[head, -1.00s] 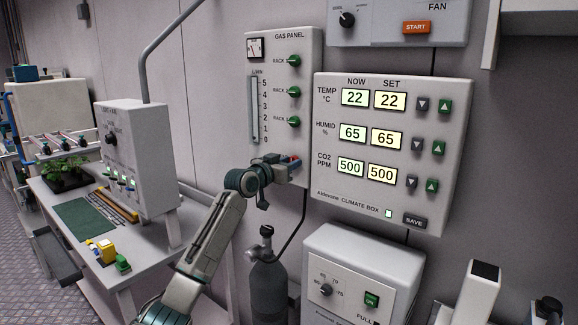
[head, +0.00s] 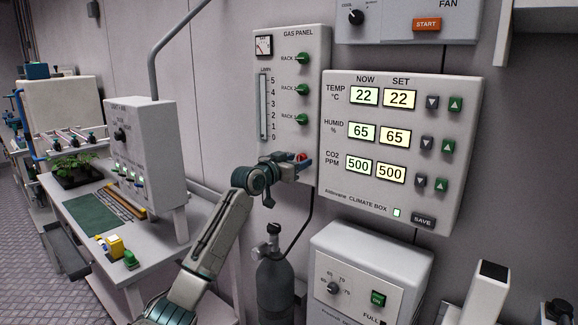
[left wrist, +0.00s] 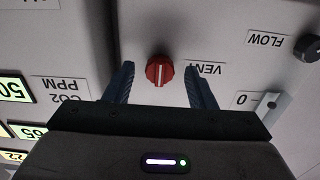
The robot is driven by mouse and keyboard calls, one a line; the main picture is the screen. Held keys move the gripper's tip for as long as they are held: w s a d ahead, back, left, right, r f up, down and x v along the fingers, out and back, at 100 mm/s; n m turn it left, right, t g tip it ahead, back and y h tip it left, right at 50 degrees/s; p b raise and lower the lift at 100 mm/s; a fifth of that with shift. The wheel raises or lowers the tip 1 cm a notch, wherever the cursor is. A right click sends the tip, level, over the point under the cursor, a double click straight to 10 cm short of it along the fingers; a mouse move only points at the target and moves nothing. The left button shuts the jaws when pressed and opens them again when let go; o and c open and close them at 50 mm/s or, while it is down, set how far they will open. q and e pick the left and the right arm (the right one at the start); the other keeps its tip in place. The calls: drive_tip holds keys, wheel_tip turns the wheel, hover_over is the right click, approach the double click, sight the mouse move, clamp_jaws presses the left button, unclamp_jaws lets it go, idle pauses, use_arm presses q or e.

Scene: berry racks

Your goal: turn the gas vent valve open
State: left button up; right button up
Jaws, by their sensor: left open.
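The gas vent valve is a red round knob with a pale line across it. It shows in the left wrist view (left wrist: 160,71), beside the upside-down VENT label (left wrist: 208,69). In the head view a bit of the red knob (head: 302,156) shows at the bottom of the gas panel (head: 322,110). My left gripper (left wrist: 158,82) is open, with one blue finger on each side of the knob and gaps between. In the head view the left gripper (head: 303,164) is at the panel's lower edge. I cannot tell how close the fingertips are to the panel face. My right gripper is not seen.
The climate box (head: 455,150) stands on the wall just right of the gas panel. A black flow knob (left wrist: 308,47) is off to the right in the left wrist view. A dark gas bottle (head: 274,280) and a white box (head: 400,250) are below.

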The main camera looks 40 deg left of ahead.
use_arm(q)
drive_tip(key=s+b, duration=0.3)
drive_tip(key=s, duration=0.7)
drive_tip(key=shift+s+a, duration=0.2)
drive_tip(key=shift+a, duration=0.2)
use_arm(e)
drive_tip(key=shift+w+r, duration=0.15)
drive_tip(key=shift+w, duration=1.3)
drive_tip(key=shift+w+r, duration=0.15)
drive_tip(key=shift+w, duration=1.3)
